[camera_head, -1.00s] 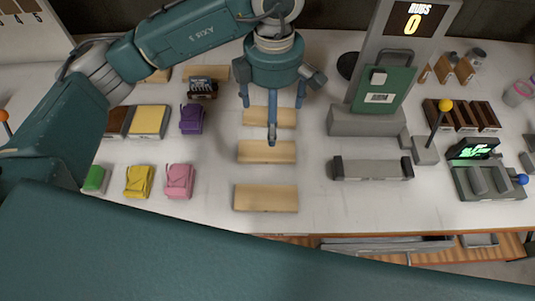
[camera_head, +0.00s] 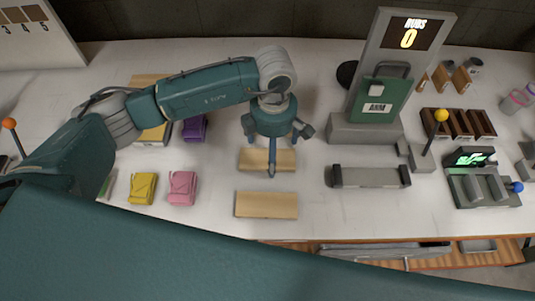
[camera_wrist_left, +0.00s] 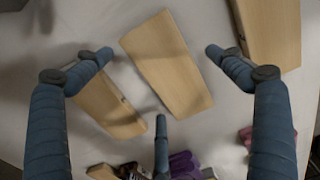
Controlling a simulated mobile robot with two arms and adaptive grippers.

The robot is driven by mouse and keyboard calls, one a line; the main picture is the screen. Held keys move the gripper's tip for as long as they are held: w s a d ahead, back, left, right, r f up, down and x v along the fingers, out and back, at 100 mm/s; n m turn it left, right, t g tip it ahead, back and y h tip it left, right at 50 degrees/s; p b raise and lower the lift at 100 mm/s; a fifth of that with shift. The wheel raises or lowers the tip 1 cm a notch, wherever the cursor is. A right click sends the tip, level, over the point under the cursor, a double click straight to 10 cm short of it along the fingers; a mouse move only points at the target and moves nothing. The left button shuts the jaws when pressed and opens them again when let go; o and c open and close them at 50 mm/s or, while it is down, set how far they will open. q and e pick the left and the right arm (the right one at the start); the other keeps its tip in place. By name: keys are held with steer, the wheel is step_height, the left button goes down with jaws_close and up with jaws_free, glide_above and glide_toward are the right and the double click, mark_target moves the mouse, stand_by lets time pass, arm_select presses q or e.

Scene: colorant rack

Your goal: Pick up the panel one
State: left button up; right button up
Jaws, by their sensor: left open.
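Light wooden panels lie flat on the white table. In the head view a middle panel (camera_head: 285,160) lies under my left gripper (camera_head: 272,155), and a front panel (camera_head: 266,205) lies nearer me. No number shows on the panels, so I cannot tell which is panel one. In the left wrist view the middle panel (camera_wrist_left: 167,62) sits between the spread fingers of the left gripper (camera_wrist_left: 160,75), with the front panel (camera_wrist_left: 272,30) at right and a third panel (camera_wrist_left: 105,103) at left, partly behind a finger. The left gripper is open and empty. The right gripper is not in view.
Yellow (camera_head: 142,188), pink (camera_head: 182,188) and purple (camera_head: 195,128) bundles lie left of the panels. To the right stand a grey holder (camera_head: 370,176), a display stand (camera_head: 366,124) and a yellow-knobbed lever (camera_head: 441,115). The table between panels and holder is clear.

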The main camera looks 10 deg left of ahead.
arm_select(q)
steer(key=shift+f, duration=0.5)
steer(key=shift+c, duration=0.2)
steer(key=c, duration=1.3)
steer(key=shift+o, duration=0.2)
steer(key=shift+r, duration=0.15)
